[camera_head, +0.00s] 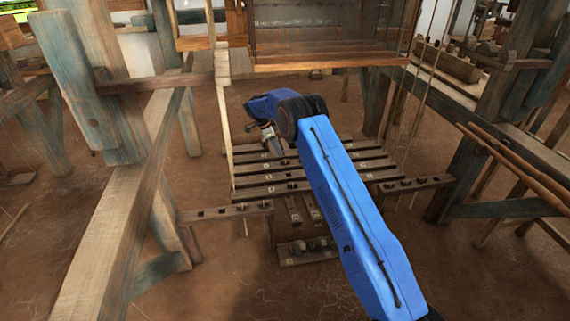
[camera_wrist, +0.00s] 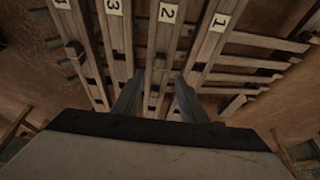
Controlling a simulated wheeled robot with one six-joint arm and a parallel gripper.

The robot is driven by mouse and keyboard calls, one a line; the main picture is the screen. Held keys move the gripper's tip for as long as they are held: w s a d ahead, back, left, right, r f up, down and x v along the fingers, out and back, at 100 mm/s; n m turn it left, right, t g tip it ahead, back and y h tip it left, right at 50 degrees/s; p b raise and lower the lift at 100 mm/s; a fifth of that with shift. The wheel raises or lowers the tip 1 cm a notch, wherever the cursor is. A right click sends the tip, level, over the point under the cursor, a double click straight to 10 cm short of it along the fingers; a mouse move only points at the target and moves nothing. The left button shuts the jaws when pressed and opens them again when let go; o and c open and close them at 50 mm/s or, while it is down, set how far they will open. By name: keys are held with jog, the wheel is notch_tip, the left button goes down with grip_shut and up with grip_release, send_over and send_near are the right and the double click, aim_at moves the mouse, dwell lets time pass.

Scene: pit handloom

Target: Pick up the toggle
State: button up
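My gripper (camera_head: 273,142) hangs over the wooden treadles (camera_head: 270,190) under the loom. In the wrist view its two fingers (camera_wrist: 157,82) stand apart with nothing between them, pointing toward the treadles marked 1, 2 and 3. A small wooden block (camera_wrist: 75,51) sits on the treadle at the left of the wrist view. I cannot tell whether it is the toggle. No piece is clearly recognisable as the toggle. My blue arm hides part of the treadles in the head view.
A low wooden holder with several small dark pieces (camera_head: 306,250) lies on the earth floor in front of the treadles. Thick loom beams (camera_head: 125,215) stand at left, and posts with long poles (camera_head: 515,165) at right. A wooden frame (camera_head: 325,62) hangs above.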

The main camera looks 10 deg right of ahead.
aim_at(284, 160)
jog(key=shift+x, duration=3.9)
grip_shut()
